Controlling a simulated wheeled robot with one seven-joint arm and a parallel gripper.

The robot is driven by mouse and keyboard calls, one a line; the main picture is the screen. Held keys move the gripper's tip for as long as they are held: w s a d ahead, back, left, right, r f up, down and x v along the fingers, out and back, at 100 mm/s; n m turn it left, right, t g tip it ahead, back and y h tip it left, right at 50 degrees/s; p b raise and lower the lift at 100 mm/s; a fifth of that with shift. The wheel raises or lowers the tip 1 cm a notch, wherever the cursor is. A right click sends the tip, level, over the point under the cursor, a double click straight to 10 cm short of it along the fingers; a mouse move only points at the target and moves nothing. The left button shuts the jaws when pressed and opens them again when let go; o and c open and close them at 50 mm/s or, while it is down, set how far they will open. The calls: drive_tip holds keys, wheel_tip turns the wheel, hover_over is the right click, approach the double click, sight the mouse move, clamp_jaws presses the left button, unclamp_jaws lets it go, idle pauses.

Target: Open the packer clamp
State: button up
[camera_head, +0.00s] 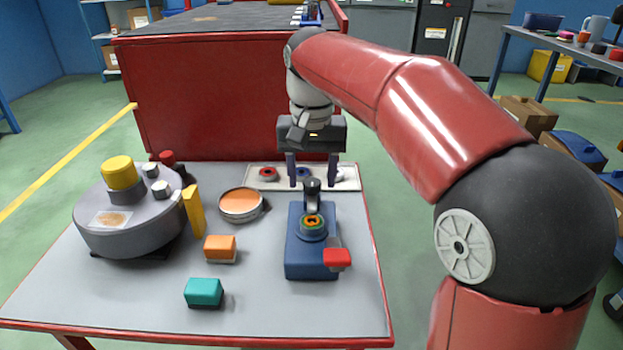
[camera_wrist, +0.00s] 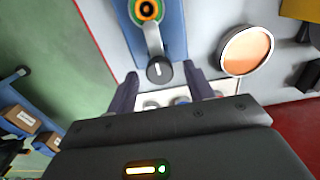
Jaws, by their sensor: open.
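The packer clamp is most likely the blue-based fixture (camera_head: 297,262) on the near table. It has a ring with an orange and green centre (camera_head: 312,222) and a red pad (camera_head: 337,258) at its front right. A dark lever knob (camera_head: 312,187) rises at its far end. My gripper (camera_head: 312,184) is open, fingers pointing down, just behind the knob in the head view. In the wrist view the dark knob (camera_wrist: 159,69) lies between the fingertips (camera_wrist: 161,74), with gaps both sides. Contact cannot be told; no grip shows.
A grey round drum with a yellow cap (camera_head: 119,172) stands at the left. An orange-topped dish (camera_head: 240,205), orange block (camera_head: 220,248), teal block (camera_head: 203,292) and yellow upright block (camera_head: 193,212) lie between. A white tray (camera_head: 352,178) with small coloured parts lies behind the fixture.

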drive_tip(key=shift+f, duration=0.25)
drive_tip(key=c, duration=1)
